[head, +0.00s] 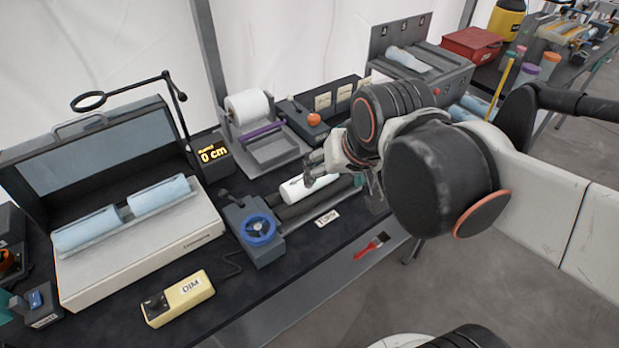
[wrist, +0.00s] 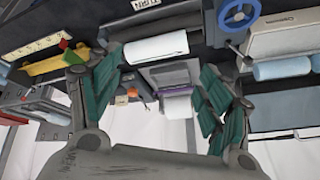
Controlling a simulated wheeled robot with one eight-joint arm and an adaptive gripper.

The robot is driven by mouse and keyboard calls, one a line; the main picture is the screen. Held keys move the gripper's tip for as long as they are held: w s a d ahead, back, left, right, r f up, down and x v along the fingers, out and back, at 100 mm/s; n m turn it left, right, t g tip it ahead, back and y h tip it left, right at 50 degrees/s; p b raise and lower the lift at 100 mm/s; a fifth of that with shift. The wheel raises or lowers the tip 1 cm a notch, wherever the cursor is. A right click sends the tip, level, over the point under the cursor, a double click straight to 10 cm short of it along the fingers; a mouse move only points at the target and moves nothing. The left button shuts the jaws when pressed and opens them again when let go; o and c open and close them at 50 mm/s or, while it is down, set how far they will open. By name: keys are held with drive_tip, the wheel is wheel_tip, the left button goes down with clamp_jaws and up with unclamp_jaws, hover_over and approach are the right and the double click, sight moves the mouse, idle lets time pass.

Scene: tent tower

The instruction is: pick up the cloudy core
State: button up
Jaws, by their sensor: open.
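A white, cloudy-looking cylinder (head: 303,189), which I take for the cloudy core, lies on dark rollers in the head view. It also shows in the wrist view (wrist: 156,47), high up between the finger pads and apart from them. My gripper (head: 340,181) is just above the rollers at the cylinder's right end in the head view. In the wrist view my gripper (wrist: 162,78) is open, its teal pads spread wide with nothing clamped. Part of the rollers is hidden behind the gripper.
A blue handwheel (head: 258,230) stands at the rollers' left end. Pale blue cylinders (head: 158,195) lie in the lidded white case (head: 140,260). A paper roll (head: 248,107) stands behind.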

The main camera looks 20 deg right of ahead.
drive_tip(key=w+m+g+p, duration=0.2)
drive_tip(key=w+m+p, duration=0.2)
drive_tip(key=w+m, duration=0.3)
drive_tip(key=w+f+m, duration=0.1)
drive_tip(key=w+f, duration=0.2)
drive_tip(key=f, duration=0.1)
drive_tip(key=w+d+f+m+g, duration=0.1)
drive_tip(key=w+f+m, duration=0.1)
drive_tip(key=w+f, duration=0.1)
drive_tip(key=w+f+m+g+p, duration=0.1)
drive_tip(key=w+f+m, duration=0.1)
drive_tip(key=w+f, duration=0.1)
drive_tip(key=shift+d+f, duration=0.35)
drive_tip(key=shift+f, duration=0.5)
drive_tip(key=shift+w+a+f+b, duration=0.15)
drive_tip(key=shift+f+b, duration=0.1)
drive_tip(key=shift+f, duration=0.8)
drive_tip(key=shift+a+f+b, duration=0.15)
drive_tip(key=shift+f+b, duration=0.15)
drive_tip(key=shift+f, duration=0.7)
drive_tip(key=shift+w+a+f+b, duration=0.15)
drive_tip(key=shift+f+b, duration=0.1)
drive_tip(key=shift+f, duration=0.8)
drive_tip(key=shift+s, duration=0.1)
drive_tip(key=shift+c, duration=0.6)
drive_tip(key=c, duration=1.5)
drive_tip(key=shift+r, duration=0.1)
